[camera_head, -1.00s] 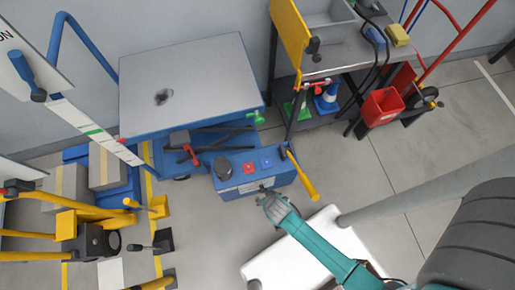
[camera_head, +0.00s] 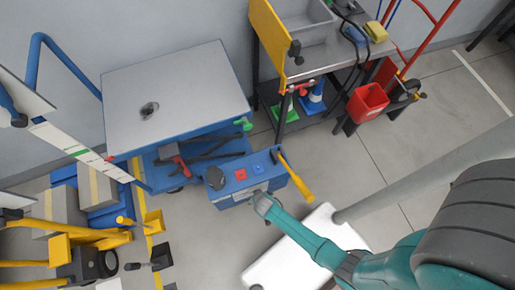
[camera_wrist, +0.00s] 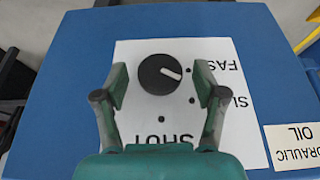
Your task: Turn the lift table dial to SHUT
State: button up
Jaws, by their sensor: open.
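The lift table (camera_head: 185,85) stands at the left of centre with a grey top. Its blue control box (camera_head: 240,190) is at the near side. In the wrist view the black dial (camera_wrist: 158,76) sits on a white label (camera_wrist: 235,130) with upside-down FAST, a partly hidden word beginning SL, and SHUT. Its white pointer aims right, towards the FAST side, not down at SHUT. My gripper (camera_wrist: 160,92) is open, one finger on each side of the dial with visible gaps. In the head view my gripper (camera_head: 262,204) is at the box's front; the dial cannot be made out there.
A HYDRAULIC OIL label (camera_wrist: 295,145) is right of the dial. A yellow-handled lever (camera_head: 295,178) rises at the box's right end. A bench with a red bin (camera_head: 367,103) stands right; yellow equipment (camera_head: 75,250) is left.

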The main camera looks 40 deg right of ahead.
jog(key=shift+f, duration=0.25)
jog(key=c, duration=1.1)
jog(key=shift+d+y, duration=0.15)
jog(key=shift+y, duration=0.15)
jog(key=shift+d+f+m+t+y, duration=0.15)
jog(key=shift+m+t+y, duration=0.3)
jog(key=shift+y, duration=0.8)
jog(key=shift+d+r+m+t+y, duration=0.1)
jog(key=shift+m+t+y, duration=0.15)
jog(key=shift+t+y, duration=0.7)
jog(key=shift+d+f+m+t+y, duration=0.1)
jog(key=shift+m+t+y, duration=0.2)
jog(key=shift+y, duration=1.7)
jog(key=shift+s, duration=0.1)
